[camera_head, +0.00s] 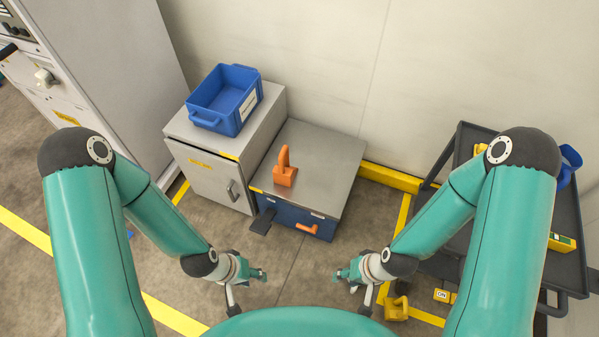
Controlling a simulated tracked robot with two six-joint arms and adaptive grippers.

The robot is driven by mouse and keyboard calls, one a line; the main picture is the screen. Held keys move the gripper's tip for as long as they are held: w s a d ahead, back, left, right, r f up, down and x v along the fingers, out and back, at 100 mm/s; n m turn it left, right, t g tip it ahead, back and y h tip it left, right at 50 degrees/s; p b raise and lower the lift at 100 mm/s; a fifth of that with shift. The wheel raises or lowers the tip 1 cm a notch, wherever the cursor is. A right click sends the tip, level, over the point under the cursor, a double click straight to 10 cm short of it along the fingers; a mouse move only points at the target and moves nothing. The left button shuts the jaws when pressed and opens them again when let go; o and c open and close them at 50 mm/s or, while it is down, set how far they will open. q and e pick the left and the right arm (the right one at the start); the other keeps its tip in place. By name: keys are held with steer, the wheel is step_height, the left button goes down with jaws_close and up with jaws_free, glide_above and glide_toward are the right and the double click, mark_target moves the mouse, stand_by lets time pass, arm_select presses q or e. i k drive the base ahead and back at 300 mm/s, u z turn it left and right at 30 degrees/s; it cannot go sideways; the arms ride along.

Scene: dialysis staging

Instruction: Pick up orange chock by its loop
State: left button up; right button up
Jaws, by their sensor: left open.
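The orange chock (285,170) stands on the grey top of a low blue-fronted cabinet (328,160), near its left side. Its upright loop rises from a wider base. My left gripper (250,290) is low in front of the cabinets, apart from the chock and empty. It is open. My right gripper (352,288) is at the lower right of centre, also apart from the chock. Its fingers are small and partly hidden, so I cannot tell whether they are open.
A blue bin (224,98) sits on the taller grey cabinet (212,172) to the left. A dark cart (560,210) stands at the right. Yellow blocks (397,308) lie on the floor near my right gripper.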

mark_target(286, 174)
steer(key=z, duration=0.05)
steer(key=k, duration=0.7)
steer(key=u, duration=0.2)
steer(key=i, duration=0.8)
steer(key=z, duration=0.1)
steer(key=k, duration=0.65)
steer(key=u, duration=0.35)
steer(key=i, duration=1.55)
steer(key=z, duration=0.55)
